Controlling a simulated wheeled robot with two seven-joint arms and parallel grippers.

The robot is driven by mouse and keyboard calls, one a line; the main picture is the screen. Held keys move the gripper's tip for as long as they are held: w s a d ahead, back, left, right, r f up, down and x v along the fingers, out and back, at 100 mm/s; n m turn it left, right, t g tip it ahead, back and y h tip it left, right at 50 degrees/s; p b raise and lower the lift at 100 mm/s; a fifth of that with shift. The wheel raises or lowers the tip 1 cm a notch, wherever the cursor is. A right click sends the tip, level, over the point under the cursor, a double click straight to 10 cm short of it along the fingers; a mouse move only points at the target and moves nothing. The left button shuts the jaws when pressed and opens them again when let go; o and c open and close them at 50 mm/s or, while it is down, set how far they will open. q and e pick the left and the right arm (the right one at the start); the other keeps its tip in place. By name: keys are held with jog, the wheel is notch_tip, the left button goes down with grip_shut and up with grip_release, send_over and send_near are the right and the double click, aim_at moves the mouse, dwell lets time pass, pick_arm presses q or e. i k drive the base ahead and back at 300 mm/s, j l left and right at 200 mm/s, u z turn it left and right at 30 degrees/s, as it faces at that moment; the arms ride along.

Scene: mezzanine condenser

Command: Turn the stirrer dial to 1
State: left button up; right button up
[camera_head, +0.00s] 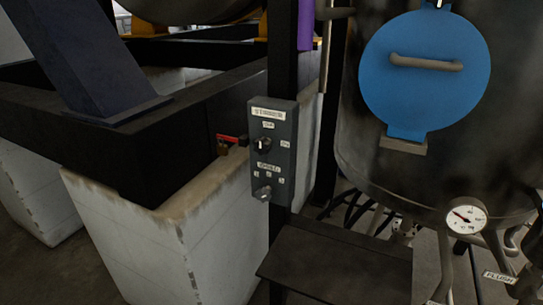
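A grey control box (273,152) is fixed to a dark upright post in the middle of the view. Its top label looks like "STIRRER". An upper black knob (262,145) has a light mark and small labels above and to its right. A lower silvery knob (263,193) sits below another label and a row of several small position labels. Their print is too small to read, so I cannot tell which position either knob points to. Neither of my grippers is in view, and nothing touches the box.
A dark tank with a round blue hatch (425,75) and handle stands at right. A pressure gauge (466,215) and pipes are below it. A dark flat step or plate (340,262) lies below the box. A pale block (165,240) and black beams fill the left.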

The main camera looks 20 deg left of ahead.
aim_at(263, 195)
jog(key=j, duration=1.35)
jog(key=i+z, duration=0.05)
